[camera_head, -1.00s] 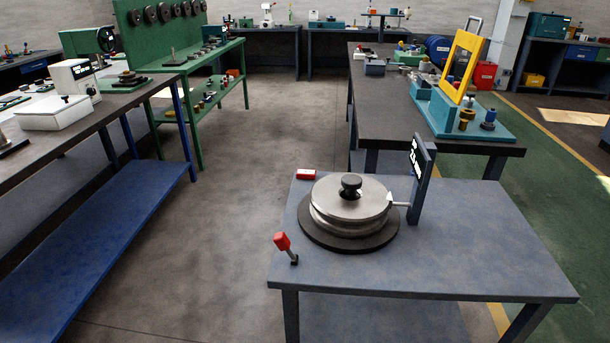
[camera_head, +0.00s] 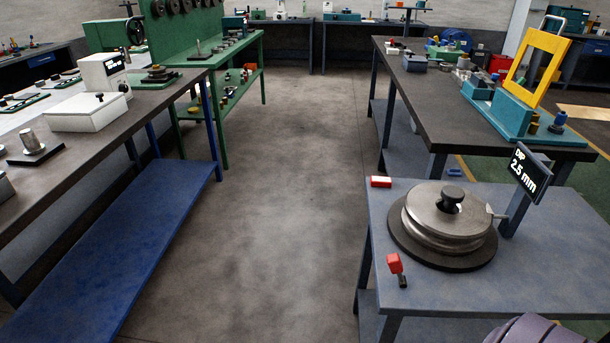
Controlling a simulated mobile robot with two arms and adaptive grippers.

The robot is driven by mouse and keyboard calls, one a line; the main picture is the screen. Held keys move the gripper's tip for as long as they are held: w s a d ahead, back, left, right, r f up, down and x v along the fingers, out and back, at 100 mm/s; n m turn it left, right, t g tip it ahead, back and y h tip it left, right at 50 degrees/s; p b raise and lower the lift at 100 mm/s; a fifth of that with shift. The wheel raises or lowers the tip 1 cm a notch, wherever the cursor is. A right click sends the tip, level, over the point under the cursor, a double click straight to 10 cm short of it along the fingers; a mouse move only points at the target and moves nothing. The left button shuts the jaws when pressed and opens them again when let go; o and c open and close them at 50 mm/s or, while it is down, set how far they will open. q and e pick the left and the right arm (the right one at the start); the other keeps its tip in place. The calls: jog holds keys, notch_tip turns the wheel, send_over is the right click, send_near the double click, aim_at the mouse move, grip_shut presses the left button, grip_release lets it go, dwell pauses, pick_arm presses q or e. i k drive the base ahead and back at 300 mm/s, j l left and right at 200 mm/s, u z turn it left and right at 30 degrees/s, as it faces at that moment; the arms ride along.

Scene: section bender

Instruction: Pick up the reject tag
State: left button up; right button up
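A small red piece with a pale edge (camera_head: 381,181) lies flat on the grey-blue table (camera_head: 400,220) at its far left corner. It may be the reject tag; no writing on it can be read. A round steel roller fixture (camera_head: 447,218) with a black knob stands on a dark disc to the right of it. A red-headed lever (camera_head: 394,264) stands at the table's left front. Neither of my grippers is in view, and nothing touches the red piece.
A small display (camera_head: 529,173) reading 2.5 mm stands behind the roller. A dark workbench (camera_head: 430,110) with a yellow frame (camera_head: 537,68) is beyond the table. A long bench with a blue shelf (camera_head: 130,250) runs along the left. The floor between is clear.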

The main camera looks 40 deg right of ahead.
aim_at(376, 181)
jog(key=i+j+u, duration=0.1)
jog(key=i+j, duration=0.15)
jog(key=i, duration=0.2)
jog(key=i+j+u, duration=0.1)
jog(key=i, duration=0.35)
jog(key=i+z, duration=0.15)
jog(key=z, duration=0.3)
jog(key=i+z, duration=0.2)
jog(key=z, duration=0.25)
jog(key=i+j+z, duration=0.1)
jog(key=z, duration=0.3)
jog(key=i, duration=0.05)
